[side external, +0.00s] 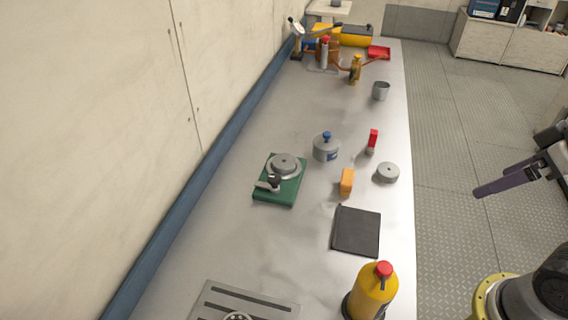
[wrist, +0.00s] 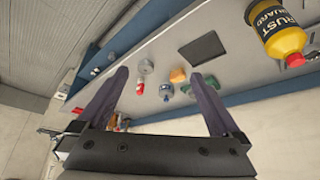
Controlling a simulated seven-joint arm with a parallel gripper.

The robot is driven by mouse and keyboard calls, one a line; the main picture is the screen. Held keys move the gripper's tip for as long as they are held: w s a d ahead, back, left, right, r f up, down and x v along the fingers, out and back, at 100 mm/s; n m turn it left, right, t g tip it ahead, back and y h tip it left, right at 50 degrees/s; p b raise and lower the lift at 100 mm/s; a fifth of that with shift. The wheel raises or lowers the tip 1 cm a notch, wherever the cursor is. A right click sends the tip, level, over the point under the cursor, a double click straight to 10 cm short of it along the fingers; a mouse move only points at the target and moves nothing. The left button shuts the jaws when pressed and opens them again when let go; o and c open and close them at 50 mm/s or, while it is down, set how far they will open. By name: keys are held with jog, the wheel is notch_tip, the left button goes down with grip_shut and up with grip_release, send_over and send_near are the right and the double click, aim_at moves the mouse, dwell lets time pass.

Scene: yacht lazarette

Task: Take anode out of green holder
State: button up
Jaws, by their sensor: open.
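The green holder (side external: 287,194) lies on the bench in the side view. A grey round anode (side external: 283,162) sits on it, with a black-knobbed clamp (side external: 271,182) at its near edge. In the wrist view the holder (wrist: 212,83) shows only partly, beside and behind the right finger; the anode on it is not clear there. My gripper (side external: 513,187) is off the bench's right side, far from the holder. It is open and empty, and its two purple fingers stand wide apart in the wrist view (wrist: 160,76).
A yellow bottle (side external: 372,292) stands nearer. A wall runs along the left.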

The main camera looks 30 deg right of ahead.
jog(key=w+a+r+m, duration=0.1)
jog(key=w+r+m, duration=0.9)
jog(key=r+m, duration=0.25)
jog(key=m+g, duration=0.5)
jog(key=g, duration=0.1)
send_over(284, 160)
notch_tip(284, 160, down, 17)
jog(key=f, duration=0.6)
jog(key=shift+s+f, duration=0.2)
jog(key=shift+f, duration=0.15)
jog(key=shift+w+f, duration=0.1)
jog(key=shift+f, duration=3)
jog(key=c, duration=1.6)
jog(key=shift+r, duration=0.15)
